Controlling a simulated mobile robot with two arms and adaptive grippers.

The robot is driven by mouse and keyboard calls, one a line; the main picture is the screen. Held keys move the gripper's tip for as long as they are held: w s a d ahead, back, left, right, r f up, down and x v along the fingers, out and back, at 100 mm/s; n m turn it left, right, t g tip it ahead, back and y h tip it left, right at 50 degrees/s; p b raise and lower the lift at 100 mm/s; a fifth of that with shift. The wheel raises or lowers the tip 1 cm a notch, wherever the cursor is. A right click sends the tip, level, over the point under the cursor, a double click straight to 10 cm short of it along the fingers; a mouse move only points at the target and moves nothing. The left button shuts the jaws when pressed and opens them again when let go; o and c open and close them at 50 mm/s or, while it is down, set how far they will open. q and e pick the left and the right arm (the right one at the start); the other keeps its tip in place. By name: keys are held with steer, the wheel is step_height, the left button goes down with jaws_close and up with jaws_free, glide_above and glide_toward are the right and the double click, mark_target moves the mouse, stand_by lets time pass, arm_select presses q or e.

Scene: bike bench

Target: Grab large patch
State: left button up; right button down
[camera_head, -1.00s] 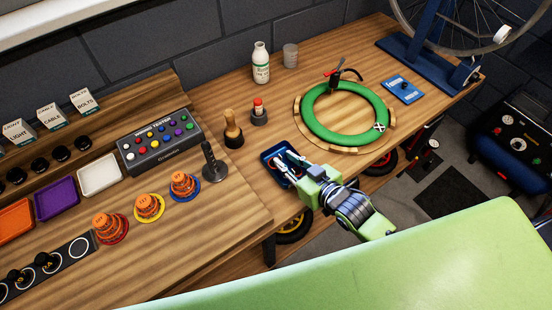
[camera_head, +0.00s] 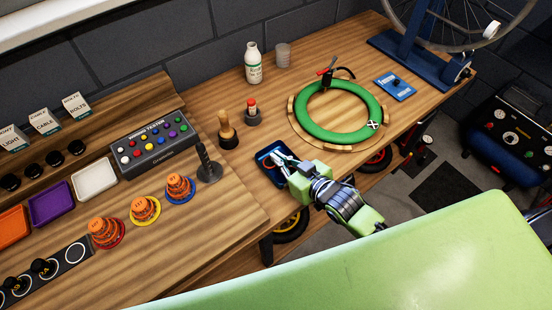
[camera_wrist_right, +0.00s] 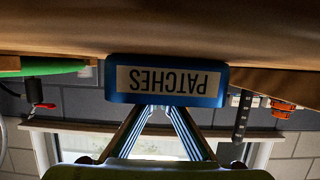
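The small blue patches tray (camera_head: 264,169) sits at the bench's front edge in the head view. Its front, with an upside-down PATCHES label, faces me in the right wrist view (camera_wrist_right: 168,81). My right gripper (camera_head: 279,158) reaches into the tray from the front right. Its fingers look close together, but their tips are hidden behind the tray front in the right wrist view. I cannot make out the large patch or whether the fingers hold anything. My left gripper is not in view.
A green tube ring (camera_head: 314,129) lies on a wooden ring to the tray's right. A brown-handled tool (camera_head: 227,132) and a red-capped small bottle (camera_head: 252,112) stand behind the tray. A black-handled post (camera_head: 207,163) stands to its left.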

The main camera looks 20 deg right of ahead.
steer(key=shift+r, duration=0.6)
steer(key=s+a+r, duration=0.3)
steer(key=s+r, duration=0.3)
steer(key=s+a+r, duration=0.2)
steer(key=s+r, duration=0.3)
steer(key=s, duration=0.1)
steer(key=shift+s+a+r+b, duration=0.35)
steer(key=shift+a, duration=0.05)
